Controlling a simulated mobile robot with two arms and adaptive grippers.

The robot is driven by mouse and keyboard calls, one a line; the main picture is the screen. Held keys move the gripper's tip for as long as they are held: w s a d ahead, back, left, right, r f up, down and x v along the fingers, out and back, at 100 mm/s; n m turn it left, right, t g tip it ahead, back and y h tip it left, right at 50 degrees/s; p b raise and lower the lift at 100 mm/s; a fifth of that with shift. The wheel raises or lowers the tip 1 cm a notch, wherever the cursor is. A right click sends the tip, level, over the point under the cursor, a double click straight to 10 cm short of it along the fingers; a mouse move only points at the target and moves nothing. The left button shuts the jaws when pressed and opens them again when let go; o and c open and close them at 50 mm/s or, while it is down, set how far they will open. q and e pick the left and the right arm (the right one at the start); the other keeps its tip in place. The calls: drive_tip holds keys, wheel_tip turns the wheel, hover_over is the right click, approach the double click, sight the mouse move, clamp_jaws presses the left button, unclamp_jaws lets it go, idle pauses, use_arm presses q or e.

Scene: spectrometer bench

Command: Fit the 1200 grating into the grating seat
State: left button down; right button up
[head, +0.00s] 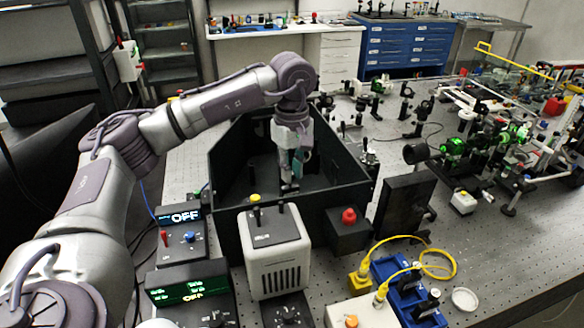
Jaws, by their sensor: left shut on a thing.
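My left arm comes in from the left and reaches down into a black open-topped spectrometer box (343,200). My left gripper (290,186) points down inside the box, near its middle. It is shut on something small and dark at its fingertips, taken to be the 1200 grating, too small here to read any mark. The grating seat cannot be made out; the gripper and the box's front wall hide part of the box floor. My right gripper is not in view.
A white vented unit (272,256) stands in front of the box. Displays reading OFF (185,216) are to its left. Optics crowd the bench's right side.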

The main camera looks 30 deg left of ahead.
use_arm(q)
drive_tip(key=shift+f+b, duration=0.4)
drive_tip(key=shift+f, duration=0.25)
drive_tip(key=c, duration=1)
unclamp_jaws()
wheel_tip(320, 180, up, 12)
drive_tip(key=shift+r, duration=0.1)
